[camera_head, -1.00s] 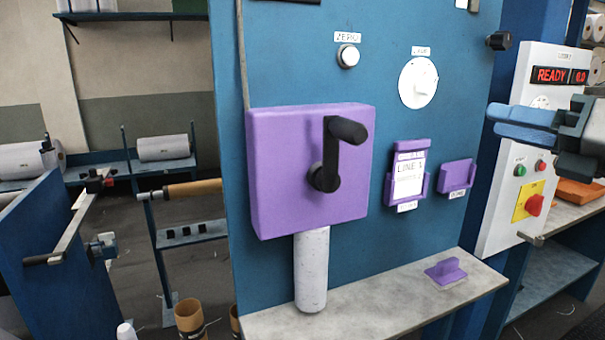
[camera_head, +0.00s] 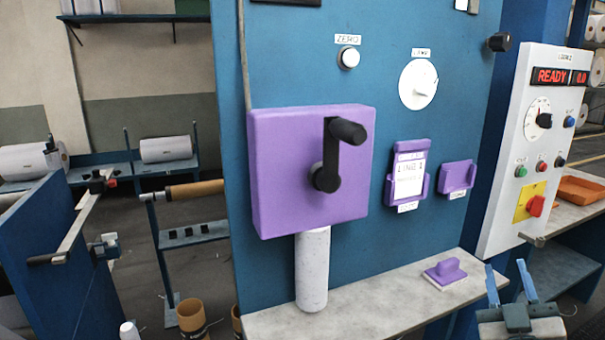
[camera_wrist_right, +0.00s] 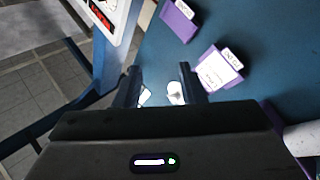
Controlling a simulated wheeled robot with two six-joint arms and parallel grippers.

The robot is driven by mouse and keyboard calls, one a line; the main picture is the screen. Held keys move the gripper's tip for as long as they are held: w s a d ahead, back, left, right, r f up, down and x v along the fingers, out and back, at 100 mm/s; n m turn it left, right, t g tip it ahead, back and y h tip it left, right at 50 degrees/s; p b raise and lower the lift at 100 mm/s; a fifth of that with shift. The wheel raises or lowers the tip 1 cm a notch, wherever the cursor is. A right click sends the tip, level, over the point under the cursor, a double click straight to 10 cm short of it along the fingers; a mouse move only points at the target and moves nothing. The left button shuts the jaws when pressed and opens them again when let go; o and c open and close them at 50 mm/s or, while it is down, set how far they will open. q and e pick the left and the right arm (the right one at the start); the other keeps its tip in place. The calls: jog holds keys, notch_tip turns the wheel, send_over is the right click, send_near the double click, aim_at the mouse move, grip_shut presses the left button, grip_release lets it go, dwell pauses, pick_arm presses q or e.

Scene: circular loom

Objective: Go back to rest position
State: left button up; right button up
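My right gripper (camera_head: 508,284) is at the lower right of the head view, in front of the grey shelf's right end. Its two blue fingers stand apart and point up, with nothing between them. The right wrist view also shows the two fingers (camera_wrist_right: 158,84) apart and empty, with the blue panel and purple holders beyond them. My left gripper is not in view.
A blue panel (camera_head: 300,60) carries a purple box with a black crank (camera_head: 345,131), a card holder (camera_head: 407,175) and a small purple holder (camera_head: 457,176). A white control box (camera_head: 520,150) stands right.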

jog(key=s+a+f+m+g, duration=0.1)
jog(key=s+f+g, duration=0.3)
jog(key=f, duration=0.5)
jog(key=s+f+m+g+y, duration=0.1)
jog(key=s+f+g, duration=0.35)
jog(key=f, duration=0.55)
jog(key=s+a+f+m+g, duration=0.1)
jog(key=s+f+g, duration=0.3)
jog(key=f, duration=0.5)
jog(key=s+a+f+g+y, duration=0.3)
jog(key=s+a+f+g, duration=0.25)
jog(key=s+f, duration=0.5)
jog(key=s+d+f+g, duration=0.1)
jog(key=d+f, duration=0.1)
jog(key=f, duration=1.2)
jog(key=d+f+g, duration=0.1)
jog(key=d+f, duration=0.1)
jog(key=f, duration=1.2)
jog(key=s+f+g, duration=0.1)
jog(key=s+f, duration=1.5)
jog(key=f, duration=0.2)
jog(key=shift+s+d+f, duration=0.2)
jog(key=shift+d+f, duration=0.1)
jog(key=shift+d, duration=0.1)
